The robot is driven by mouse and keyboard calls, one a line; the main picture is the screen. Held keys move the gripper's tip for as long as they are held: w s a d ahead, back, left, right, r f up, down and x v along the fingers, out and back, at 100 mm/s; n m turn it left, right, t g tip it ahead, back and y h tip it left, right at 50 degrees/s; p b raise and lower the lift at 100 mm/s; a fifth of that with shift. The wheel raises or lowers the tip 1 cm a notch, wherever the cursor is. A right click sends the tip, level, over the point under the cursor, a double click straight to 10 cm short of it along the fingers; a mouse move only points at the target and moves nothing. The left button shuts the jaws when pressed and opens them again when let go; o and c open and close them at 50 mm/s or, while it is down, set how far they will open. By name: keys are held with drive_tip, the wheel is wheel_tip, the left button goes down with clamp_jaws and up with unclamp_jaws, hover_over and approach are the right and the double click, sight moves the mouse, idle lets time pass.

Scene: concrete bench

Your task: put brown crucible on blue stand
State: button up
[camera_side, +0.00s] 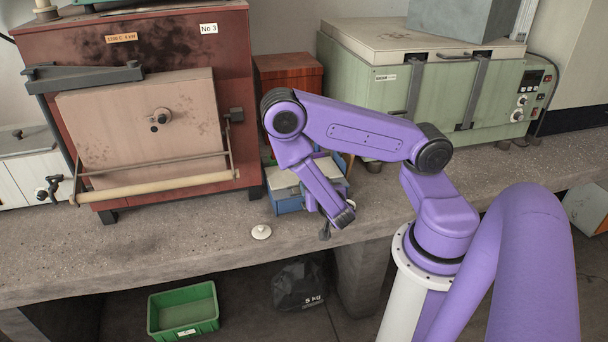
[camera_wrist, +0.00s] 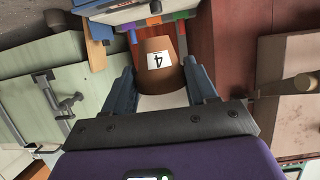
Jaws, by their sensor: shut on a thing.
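The brown crucible (camera_wrist: 160,50), with a white label reading 4, sits between the two fingers of my gripper (camera_wrist: 161,85) in the wrist view. My gripper is shut on it. In the side view my gripper (camera_side: 326,231) is low over the bench's front part, seen partly behind my arm; I cannot make out the crucible there. A blue box-like thing with a pale top (camera_side: 289,204) stands just left of my forearm, and my arm hides part of it. I cannot tell whether it is the blue stand.
A red kiln (camera_side: 225,100) stands at the left and a green furnace (camera_side: 390,105) at the back right. A small white disc (camera_side: 261,232) lies near the bench's front edge. Bare bench (camera_side: 165,240) is clear left of it. A green crate (camera_side: 183,310) is on the floor below.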

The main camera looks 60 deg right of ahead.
drive_tip(key=w+d+r+m+g+h, duration=0.2)
drive_tip(key=d+r, duration=0.4)
drive_tip(key=d, duration=0.4)
drive_tip(key=w+d+f, duration=0.2)
drive_tip(key=w+f, duration=0.1)
drive_tip(key=w+d+f, duration=0.2)
drive_tip(key=w+f, duration=0.1)
drive_tip(key=w, duration=0.1)
drive_tip(key=w+d+f, duration=0.2)
drive_tip(key=w+f, duration=0.1)
drive_tip(key=w, duration=0.1)
drive_tip(key=shift+d, duration=0.4)
drive_tip(key=shift+w+d+f, duration=0.3)
drive_tip(key=shift+w+f, duration=0.15)
drive_tip(key=shift+f, duration=1.65)
drive_tip(key=shift+f, duration=0.1)
drive_tip(key=o, duration=1.1)
